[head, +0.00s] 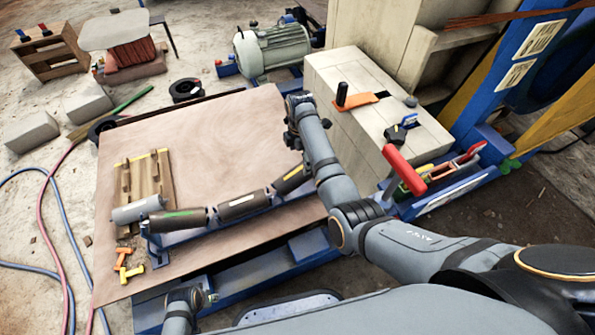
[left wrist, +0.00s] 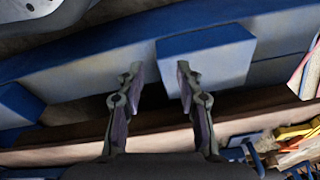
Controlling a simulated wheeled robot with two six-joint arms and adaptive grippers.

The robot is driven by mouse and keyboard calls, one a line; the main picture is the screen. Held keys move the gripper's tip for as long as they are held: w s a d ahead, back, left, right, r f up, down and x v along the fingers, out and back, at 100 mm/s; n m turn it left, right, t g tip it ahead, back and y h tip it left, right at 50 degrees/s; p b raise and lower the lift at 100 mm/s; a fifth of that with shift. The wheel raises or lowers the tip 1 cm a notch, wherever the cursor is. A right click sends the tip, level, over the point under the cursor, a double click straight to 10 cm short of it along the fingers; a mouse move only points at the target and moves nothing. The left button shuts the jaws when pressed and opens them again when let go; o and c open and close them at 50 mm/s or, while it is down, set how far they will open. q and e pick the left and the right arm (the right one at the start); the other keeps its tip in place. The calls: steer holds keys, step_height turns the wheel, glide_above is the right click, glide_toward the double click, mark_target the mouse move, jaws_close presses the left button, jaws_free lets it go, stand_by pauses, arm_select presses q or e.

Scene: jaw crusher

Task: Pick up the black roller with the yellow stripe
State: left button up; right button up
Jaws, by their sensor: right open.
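The black roller with the yellow stripe (head: 291,179) lies at the right end of a slanting row of rollers on a blue frame, partly beside my right arm. My right gripper (head: 297,103) is beyond it, near the far right corner of the brown sheet, open and apart from the roller. My left gripper (head: 207,298) is low at the front, near the blue beam, and small in the head view. In the left wrist view its two fingers (left wrist: 158,76) are spread and empty, facing a blue block (left wrist: 205,57). No roller can be made out there.
A pale cabinet (head: 350,125) and a red-handled tool (head: 403,168) stand right.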

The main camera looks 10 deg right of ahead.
mark_target(300, 169)
step_height(300, 169, down, 5)
steer(key=shift+r+b, duration=0.15)
steer(key=shift+b, duration=0.55)
steer(key=shift+f+b, duration=0.3)
steer(key=shift+f, duration=0.3)
steer(key=f+b, duration=0.2)
steer(key=f, duration=0.2)
steer(key=shift+a+f, duration=0.15)
steer(key=shift+a, duration=0.05)
steer(key=c, duration=1.9)
arm_select(q)
steer(key=w+d+r, duration=0.1)
steer(key=d+r, duration=0.2)
steer(key=r, duration=1)
steer(key=shift+w+r+h, duration=0.25)
steer(key=shift+h, duration=0.05)
arm_select(e)
steer(key=shift+w, duration=0.1)
steer(key=shift+c, duration=0.2)
arm_select(q)
steer(key=shift+d, duration=0.1)
